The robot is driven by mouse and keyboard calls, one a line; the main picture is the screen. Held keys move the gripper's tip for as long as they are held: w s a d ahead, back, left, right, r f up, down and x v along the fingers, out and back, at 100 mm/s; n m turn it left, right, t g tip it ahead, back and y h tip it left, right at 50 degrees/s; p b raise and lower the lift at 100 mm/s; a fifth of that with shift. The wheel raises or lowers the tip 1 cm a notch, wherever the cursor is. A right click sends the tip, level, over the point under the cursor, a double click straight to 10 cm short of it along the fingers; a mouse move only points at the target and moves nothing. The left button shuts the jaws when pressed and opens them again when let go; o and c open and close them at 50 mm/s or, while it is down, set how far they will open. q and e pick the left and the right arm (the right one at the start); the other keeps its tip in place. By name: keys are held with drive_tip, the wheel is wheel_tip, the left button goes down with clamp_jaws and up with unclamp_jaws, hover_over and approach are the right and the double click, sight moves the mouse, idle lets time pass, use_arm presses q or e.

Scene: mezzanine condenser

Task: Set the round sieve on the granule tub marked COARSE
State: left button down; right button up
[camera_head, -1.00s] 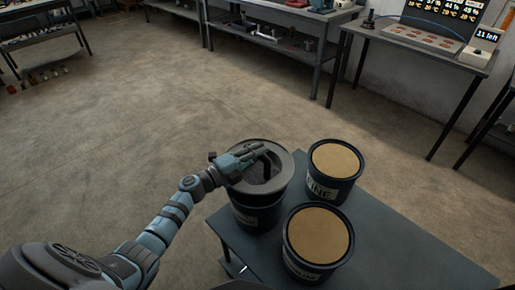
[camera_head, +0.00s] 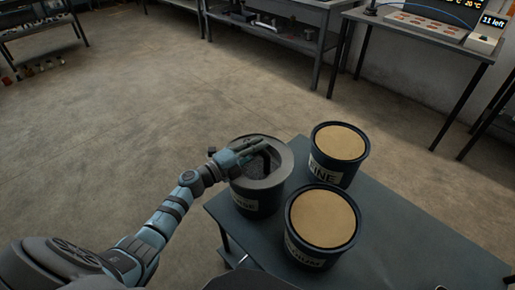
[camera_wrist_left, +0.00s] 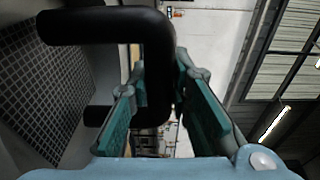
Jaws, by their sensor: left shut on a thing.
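The round sieve (camera_head: 281,159) is a wide grey ring with dark mesh inside and a black handle. It covers the mouth of the dark tub (camera_head: 258,202), whose partly hidden label ends in "RSE". I cannot tell whether the ring touches the tub's rim all round. My left gripper (camera_head: 260,150) is shut on the sieve's handle from above. In the left wrist view, the teal fingers (camera_wrist_left: 160,68) are on either side of the black U-shaped handle (camera_wrist_left: 105,25), with the mesh (camera_wrist_left: 45,95) at the left. My right gripper is not in view.
The FINE tub (camera_head: 340,172) stands behind right, and a third tub (camera_head: 318,256), its label ending in "IUM", stands in front right. Both hold tan granules. All are on a dark table (camera_head: 395,225), clear on its right. Benches (camera_head: 420,35) stand at the back.

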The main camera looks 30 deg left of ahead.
use_arm(q)
drive_tip(key=shift+f+b, duration=0.55)
drive_tip(key=shift+f, duration=0.05)
drive_tip(key=c, duration=1.4)
unclamp_jaws()
drive_tip(key=shift+r, duration=0.1)
drive_tip(key=v, duration=1.2)
